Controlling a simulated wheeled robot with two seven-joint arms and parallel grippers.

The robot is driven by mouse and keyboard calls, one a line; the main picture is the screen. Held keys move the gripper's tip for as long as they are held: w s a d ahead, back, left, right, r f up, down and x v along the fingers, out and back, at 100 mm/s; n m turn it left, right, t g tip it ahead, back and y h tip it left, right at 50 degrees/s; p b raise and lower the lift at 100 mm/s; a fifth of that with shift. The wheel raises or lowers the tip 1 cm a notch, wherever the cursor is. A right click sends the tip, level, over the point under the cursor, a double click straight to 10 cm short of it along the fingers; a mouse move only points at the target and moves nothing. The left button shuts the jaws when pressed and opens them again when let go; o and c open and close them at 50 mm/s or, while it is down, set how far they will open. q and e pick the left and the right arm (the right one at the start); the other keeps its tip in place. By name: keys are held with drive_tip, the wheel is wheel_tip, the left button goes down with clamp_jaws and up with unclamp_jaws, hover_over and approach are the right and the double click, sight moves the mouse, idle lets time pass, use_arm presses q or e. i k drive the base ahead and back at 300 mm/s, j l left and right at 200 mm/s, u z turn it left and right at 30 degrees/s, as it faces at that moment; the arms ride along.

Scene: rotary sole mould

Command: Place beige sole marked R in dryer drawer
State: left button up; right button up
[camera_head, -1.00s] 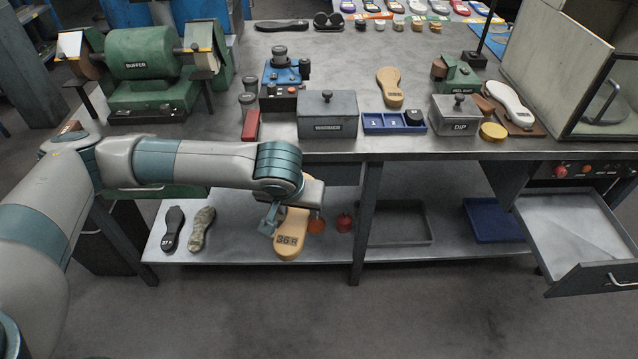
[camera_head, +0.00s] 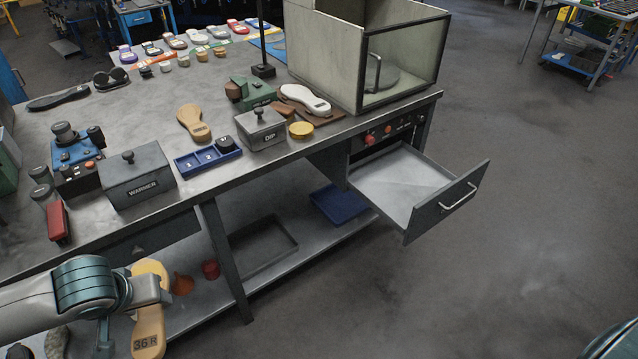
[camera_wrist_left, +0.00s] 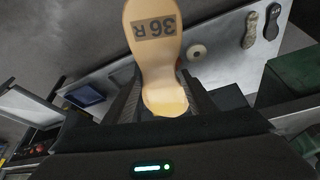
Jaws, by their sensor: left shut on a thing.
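The beige sole marked 36 R (camera_head: 148,331) is at the lower left of the head view, held in my left gripper (camera_head: 135,298). In the left wrist view the sole (camera_wrist_left: 154,62) stands out between the dark fingers, its marked end away from the gripper. My left gripper is shut on it. The dryer drawer (camera_head: 391,176) is pulled out from under the right end of the bench; it is empty, with a bar handle on its front. The held sole is well left of the drawer and apart from it. My right gripper is not in view.
The bench (camera_head: 220,173) carries a warmer box (camera_head: 138,178), a dip box (camera_head: 262,132), a blue tray (camera_head: 208,158) and another beige sole (camera_head: 193,122). A glass-sided cabinet (camera_head: 400,65) stands above the drawer. The floor (camera_head: 540,220) right of the drawer is clear.

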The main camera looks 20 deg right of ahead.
sight(401, 183)
drive_tip(key=i+l, duration=0.15)
drive_tip(key=l, duration=0.35)
drive_tip(key=i+l+z, duration=0.15)
drive_tip(key=l, duration=0.35)
drive_tip(key=i+l, duration=0.1)
drive_tip(key=l, duration=0.4)
drive_tip(key=i+l+z, duration=0.1)
drive_tip(key=l, duration=0.35)
drive_tip(key=i+l, duration=0.25)
drive_tip(key=l, duration=0.25)
drive_tip(key=i+l+z, duration=0.15)
drive_tip(key=l, duration=0.3)
drive_tip(key=i+l, duration=0.2)
drive_tip(key=l, duration=0.25)
drive_tip(key=i+l+z, duration=0.1)
drive_tip(key=l, duration=0.35)
drive_tip(key=i, duration=0.1)
